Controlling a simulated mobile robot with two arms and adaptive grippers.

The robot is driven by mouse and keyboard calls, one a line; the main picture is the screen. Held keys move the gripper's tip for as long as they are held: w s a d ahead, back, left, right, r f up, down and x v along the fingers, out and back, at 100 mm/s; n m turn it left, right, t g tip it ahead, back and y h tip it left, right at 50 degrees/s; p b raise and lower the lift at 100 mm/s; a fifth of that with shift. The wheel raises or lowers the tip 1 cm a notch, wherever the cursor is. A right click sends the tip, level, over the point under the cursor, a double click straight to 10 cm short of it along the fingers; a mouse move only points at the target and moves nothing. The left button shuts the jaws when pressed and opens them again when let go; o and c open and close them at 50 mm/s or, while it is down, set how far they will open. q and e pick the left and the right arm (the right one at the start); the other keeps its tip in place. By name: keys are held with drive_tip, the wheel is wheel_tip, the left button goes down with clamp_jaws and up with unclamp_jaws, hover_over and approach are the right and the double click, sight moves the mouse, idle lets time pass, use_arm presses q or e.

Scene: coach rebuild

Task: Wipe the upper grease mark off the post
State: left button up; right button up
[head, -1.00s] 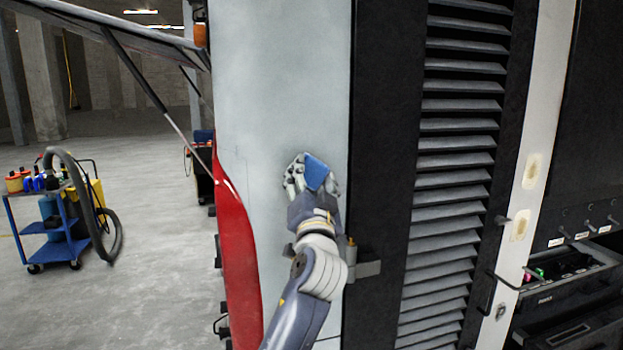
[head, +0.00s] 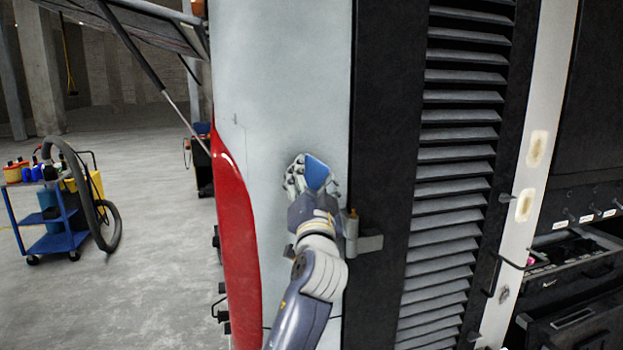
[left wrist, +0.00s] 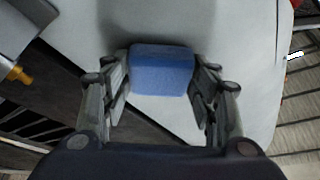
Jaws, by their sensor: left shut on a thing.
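My left gripper (head: 309,180) is shut on a blue sponge block (head: 318,171), in front of the pale grey panel; I cannot tell whether it touches it. In the left wrist view the sponge (left wrist: 162,70) sits between the two fingers (left wrist: 162,85). The white post (head: 549,75) stands at the right, well away from the gripper. It bears an upper yellowish mark (head: 536,148), a second one (head: 524,205) below it, and a small dark spot (head: 505,294) lower down. My right gripper is out of view.
A black louvred panel (head: 460,160) and a hinge bracket (head: 362,242) lie between gripper and post. An open drawer (head: 570,262) juts out at the right. A blue cart (head: 57,243) stands at the left on open floor.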

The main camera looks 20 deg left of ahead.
use_arm(q)
drive_tip(key=s+d, duration=0.3)
drive_tip(key=s, duration=0.2)
drive_tip(key=shift+d, duration=0.2)
idle(0.4)
drive_tip(key=shift+s+d+r, duration=0.1)
drive_tip(key=shift+s+d, duration=0.35)
drive_tip(key=shift+s, duration=0.2)
drive_tip(key=shift+s+d, duration=0.4)
drive_tip(key=shift+s, duration=0.2)
drive_tip(key=w+a, duration=0.5)
drive_tip(key=shift+a+p, duration=0.15)
drive_tip(key=shift+p, duration=0.2)
drive_tip(key=shift+w+a, duration=0.55)
drive_tip(key=shift+w, duration=0.25)
idle(0.7)
